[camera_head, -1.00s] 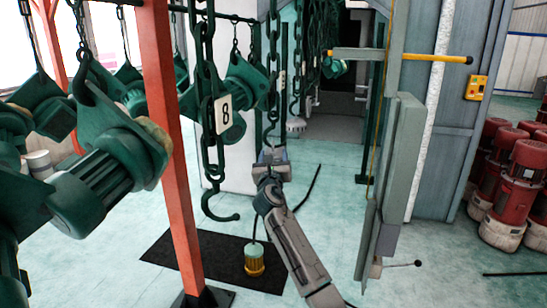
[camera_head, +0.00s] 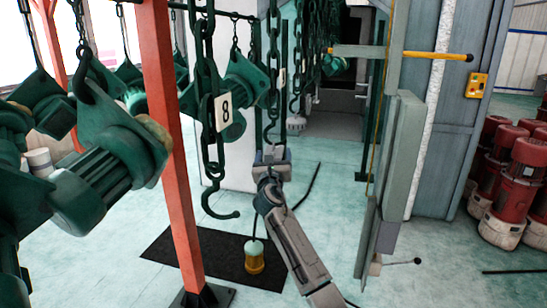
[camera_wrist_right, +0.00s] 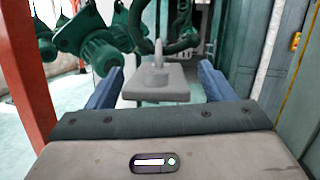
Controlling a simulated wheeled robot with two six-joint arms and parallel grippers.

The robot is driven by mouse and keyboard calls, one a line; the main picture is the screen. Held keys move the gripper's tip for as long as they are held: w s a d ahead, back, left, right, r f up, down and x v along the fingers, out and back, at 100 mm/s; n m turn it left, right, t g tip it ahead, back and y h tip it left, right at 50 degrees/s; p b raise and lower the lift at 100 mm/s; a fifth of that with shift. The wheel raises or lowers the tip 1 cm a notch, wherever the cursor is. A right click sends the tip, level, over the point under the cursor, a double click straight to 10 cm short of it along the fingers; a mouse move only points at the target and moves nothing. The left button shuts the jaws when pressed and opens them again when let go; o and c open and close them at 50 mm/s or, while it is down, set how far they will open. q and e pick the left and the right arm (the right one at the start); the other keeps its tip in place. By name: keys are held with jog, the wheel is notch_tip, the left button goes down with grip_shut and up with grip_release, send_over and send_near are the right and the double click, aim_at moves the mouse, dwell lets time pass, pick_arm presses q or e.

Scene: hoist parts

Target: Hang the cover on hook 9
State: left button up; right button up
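The cover (camera_wrist_right: 157,88) is a grey plate with an upright lug, seen in the right wrist view between the two blue fingers of my right gripper (camera_wrist_right: 160,85). In the head view my right gripper (camera_head: 271,156) is raised at the lower end of a dark green hanging chain (camera_head: 273,70). A dark green curved hook (camera_wrist_right: 182,42) shows just beyond the lug; I cannot tell whether they touch. No number 9 can be read. My left gripper is not in view.
A large hook (camera_head: 220,208) hangs near the number 8 plate (camera_head: 223,112), left of my right gripper. A grey panel (camera_head: 398,170) stands at right. Red machines (camera_head: 520,185) stand farther right.

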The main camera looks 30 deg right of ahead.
jog(key=shift+s+a+f, duration=0.1)
